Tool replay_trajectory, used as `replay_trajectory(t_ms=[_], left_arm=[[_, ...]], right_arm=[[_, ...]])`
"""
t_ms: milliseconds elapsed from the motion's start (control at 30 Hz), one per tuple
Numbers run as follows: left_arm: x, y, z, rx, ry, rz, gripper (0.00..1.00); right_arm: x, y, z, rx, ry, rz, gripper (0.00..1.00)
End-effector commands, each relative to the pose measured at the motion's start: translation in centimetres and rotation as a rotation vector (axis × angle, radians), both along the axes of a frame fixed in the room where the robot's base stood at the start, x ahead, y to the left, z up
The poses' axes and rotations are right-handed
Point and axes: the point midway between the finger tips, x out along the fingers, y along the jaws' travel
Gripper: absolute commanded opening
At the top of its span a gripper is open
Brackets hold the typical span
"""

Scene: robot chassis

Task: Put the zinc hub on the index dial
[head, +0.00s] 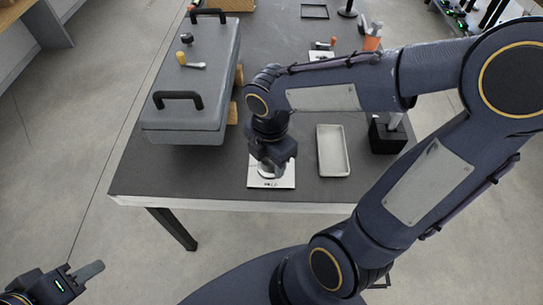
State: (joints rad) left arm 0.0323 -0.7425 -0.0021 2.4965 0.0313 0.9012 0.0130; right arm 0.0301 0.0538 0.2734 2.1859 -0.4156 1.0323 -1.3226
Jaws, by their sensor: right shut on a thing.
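My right gripper (267,164) points down over a white card (288,181) with dark lettering, near the table's front edge. It is shut on a small pale grey round part (266,172), which looks like the zinc hub. The hub is mostly hidden by the gripper, and I cannot tell whether it touches the card. I cannot make out the index dial for certain. My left gripper (92,271) is at the lower left, off the table, away from these things. Its finger opening cannot be made out.
A grey case (190,100) with black handles and a yellow-knobbed lever (188,62) fills the table's left side. A pale empty tray (333,150) and a black block (387,136) stand right of the card. My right arm crosses over the table's right side.

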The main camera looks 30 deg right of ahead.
Motion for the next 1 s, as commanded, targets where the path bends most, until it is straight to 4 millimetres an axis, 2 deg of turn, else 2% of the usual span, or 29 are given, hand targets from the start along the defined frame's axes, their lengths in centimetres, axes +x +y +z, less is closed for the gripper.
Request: replay_trajectory(t_ms=[200, 400, 733, 900, 1000], left_arm=[[0.0, 0.0, 0.9, 0.0, 0.0, 0.0, 0.36], [0.0, 0.0, 0.9, 0.0, 0.0, 0.0, 0.36], [0.0, 0.0, 1.1, 0.0, 0.0, 0.0, 0.36], [0.0, 0.0, 0.9, 0.0, 0.0, 0.0, 0.36], [0.0, 0.0, 0.9, 0.0, 0.0, 0.0, 0.36]], right_arm=[[4.7, -2.9, -2.4, 0.001, 0.006, -0.003, 0.17], [7.3, -4.5, -6.2, 0.001, 0.005, -0.001, 0.17], [9.0, -5.6, -8.5, 0.0, 0.001, 0.001, 0.17], [8.9, -5.5, -11.1, -0.001, 0.003, 0.002, 0.17], [9.0, -5.5, -11.5, 0.0, -0.001, 0.001, 0.17]])
